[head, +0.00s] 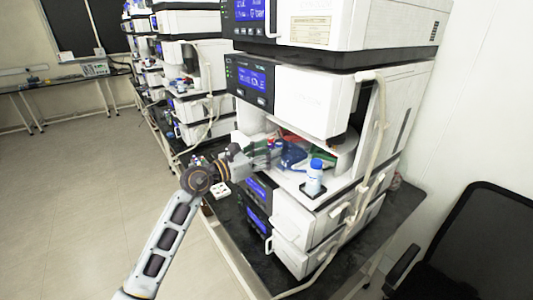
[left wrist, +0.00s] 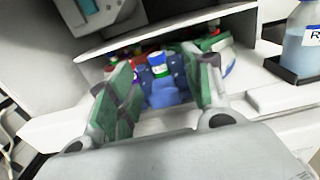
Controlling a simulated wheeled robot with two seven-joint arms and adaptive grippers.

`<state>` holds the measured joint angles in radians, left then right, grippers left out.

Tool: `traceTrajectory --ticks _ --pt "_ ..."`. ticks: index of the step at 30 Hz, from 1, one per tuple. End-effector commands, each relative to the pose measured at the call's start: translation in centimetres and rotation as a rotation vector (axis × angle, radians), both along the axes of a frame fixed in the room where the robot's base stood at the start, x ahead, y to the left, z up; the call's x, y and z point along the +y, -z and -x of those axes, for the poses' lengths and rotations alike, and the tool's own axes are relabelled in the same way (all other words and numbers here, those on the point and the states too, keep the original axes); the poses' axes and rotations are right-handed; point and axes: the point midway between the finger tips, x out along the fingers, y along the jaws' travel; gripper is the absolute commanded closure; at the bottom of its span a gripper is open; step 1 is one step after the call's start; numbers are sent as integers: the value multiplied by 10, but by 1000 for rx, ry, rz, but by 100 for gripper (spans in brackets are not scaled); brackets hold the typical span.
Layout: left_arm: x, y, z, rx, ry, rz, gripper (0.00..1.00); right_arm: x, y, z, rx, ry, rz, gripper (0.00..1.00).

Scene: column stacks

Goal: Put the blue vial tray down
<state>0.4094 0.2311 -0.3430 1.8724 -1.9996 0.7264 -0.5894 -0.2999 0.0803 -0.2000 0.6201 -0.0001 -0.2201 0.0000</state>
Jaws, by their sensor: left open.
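The blue vial tray (head: 293,155) sits inside the open bay of the nearest instrument column, on the white shelf. In the left wrist view the blue tray (left wrist: 166,94) lies ahead between my fingers, with a blue-capped white vial (left wrist: 160,66) at it. My left gripper (head: 268,155) reaches into the bay from the left and is open. In the left wrist view its two fingers (left wrist: 162,102) stand apart on either side of the tray; I cannot tell whether either touches it. My right gripper is not in view.
A blue-capped bottle (head: 314,178) stands in a dark holder at the shelf's front right. A green tray (head: 318,146) and red items are deeper in the bay. The upper instrument module (head: 300,95) overhangs the bay. A dark chair (head: 480,240) stands at the right.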

Motion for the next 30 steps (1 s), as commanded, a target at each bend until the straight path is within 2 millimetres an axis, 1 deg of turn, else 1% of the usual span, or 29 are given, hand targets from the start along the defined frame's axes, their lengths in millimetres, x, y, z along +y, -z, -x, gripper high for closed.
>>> traceTrajectory --ticks 11,13,20,30 --pt "1 -14 1 -1 -1 1 50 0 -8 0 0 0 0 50" --pt "8 -11 5 0 -2 -1 50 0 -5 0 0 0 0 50" --pt "27 -9 20 0 -1 -2 50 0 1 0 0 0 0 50" --pt "59 -9 43 0 -1 -1 50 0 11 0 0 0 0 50"
